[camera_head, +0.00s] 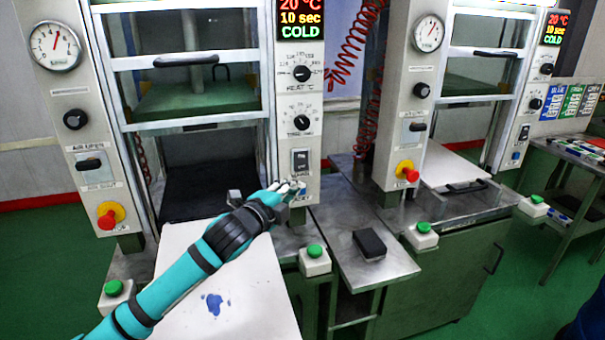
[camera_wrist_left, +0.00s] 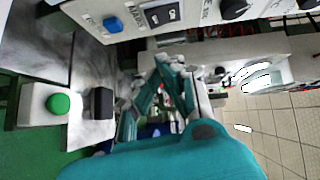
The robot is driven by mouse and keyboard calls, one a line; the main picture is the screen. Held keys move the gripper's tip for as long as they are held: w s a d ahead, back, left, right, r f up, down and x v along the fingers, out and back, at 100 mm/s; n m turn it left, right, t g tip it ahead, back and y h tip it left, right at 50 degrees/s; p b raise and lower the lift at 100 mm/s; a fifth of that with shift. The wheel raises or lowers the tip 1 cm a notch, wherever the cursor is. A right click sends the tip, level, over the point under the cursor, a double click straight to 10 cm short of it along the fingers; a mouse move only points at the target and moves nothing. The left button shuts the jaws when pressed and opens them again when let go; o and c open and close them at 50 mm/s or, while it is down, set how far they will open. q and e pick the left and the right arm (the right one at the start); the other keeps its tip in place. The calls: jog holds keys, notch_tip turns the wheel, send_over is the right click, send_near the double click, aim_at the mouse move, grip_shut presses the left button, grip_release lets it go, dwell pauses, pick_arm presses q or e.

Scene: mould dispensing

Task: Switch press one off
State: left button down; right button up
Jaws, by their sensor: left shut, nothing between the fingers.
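The left press shows a display (camera_head: 301,20) reading 20 °C, 10 sec, COLD. Its black rocker switch (camera_head: 301,160) sits low on the white control panel, under two knobs; which way it is tipped is too small to tell. The switch also shows at the top of the left wrist view (camera_wrist_left: 160,14), with a blue button (camera_wrist_left: 113,24) beside it. My left gripper (camera_head: 291,188) is shut and empty, just below the switch at the panel's lower end. Its fingers (camera_wrist_left: 168,88) also show in the wrist view; contact with the panel cannot be told. My right gripper is out of view.
A white board (camera_head: 255,285) with a blue stain lies under my left arm. A green-button box (camera_head: 314,262) and a black block (camera_head: 369,244) stand on the metal bench right of it. A red emergency knob (camera_head: 107,219) is on the press's left post. A second press (camera_head: 407,100) stands right.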

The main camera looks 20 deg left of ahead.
pick_arm(q)
send_near(309, 169)
jog(key=w+d, duration=0.2)
jog(key=d, duration=0.2)
jog(key=w+a, duration=0.1)
jog(key=w+a+p, duration=0.1)
jog(key=w, duration=0.1)
jog(key=shift+w+a+f, duration=0.15)
jog(key=shift+w+a, duration=0.05)
jog(key=shift+w+a+f+m+t+b, duration=0.25)
jog(key=shift+f+m+t+b, duration=0.15)
jog(key=shift+b, duration=0.45)
jog(key=shift+r+p, duration=0.2)
jog(key=shift+p, duration=0.1)
jog(key=shift+d, duration=0.1)
